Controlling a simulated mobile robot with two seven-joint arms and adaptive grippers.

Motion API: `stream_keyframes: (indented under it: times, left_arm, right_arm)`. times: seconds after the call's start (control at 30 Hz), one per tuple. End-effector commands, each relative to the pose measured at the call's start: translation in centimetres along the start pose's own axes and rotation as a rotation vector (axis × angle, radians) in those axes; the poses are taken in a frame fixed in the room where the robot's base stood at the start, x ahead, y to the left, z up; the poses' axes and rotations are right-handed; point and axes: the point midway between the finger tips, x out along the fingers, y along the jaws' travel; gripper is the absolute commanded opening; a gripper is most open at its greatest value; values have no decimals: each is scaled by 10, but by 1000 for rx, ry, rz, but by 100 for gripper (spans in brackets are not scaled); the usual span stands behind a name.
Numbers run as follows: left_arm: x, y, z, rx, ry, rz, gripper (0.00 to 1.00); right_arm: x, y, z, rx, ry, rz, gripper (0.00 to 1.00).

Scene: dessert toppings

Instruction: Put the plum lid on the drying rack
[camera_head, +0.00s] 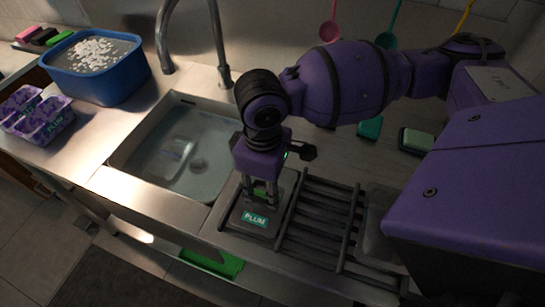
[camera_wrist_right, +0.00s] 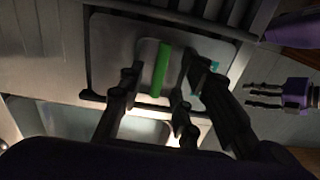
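The dark-slatted rack is right beside the lid. My left gripper (camera_wrist_right: 264,95) shows at the right of the right wrist view, fingers apart and empty.
The sink basin (camera_head: 122,156) and tap (camera_head: 221,60) are left of the lid. A blue tub (camera_head: 118,83) and a purple PLUM tray (camera_head: 38,118) stand further left. Sponges (camera_head: 370,127) lie behind the rack. A green cloth (camera_head: 212,262) is below the front edge.

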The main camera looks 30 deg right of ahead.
Motion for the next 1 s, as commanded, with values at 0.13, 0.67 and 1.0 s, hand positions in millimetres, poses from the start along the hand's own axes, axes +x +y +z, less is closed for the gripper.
stream_keyframes:
  times: [0.13,0.67,1.0]
  left_arm:
    - [0,1,-2,-2,3,1,40]
    - [1,1,-3,-3,4,1,40]
    - [1,1,-3,-4,4,1,40]
  right_arm:
    - [-24,1,-2,0,5,4,32]
    - [-114,0,-1,-1,4,3,32]
    - [-117,0,0,-1,2,2,32]
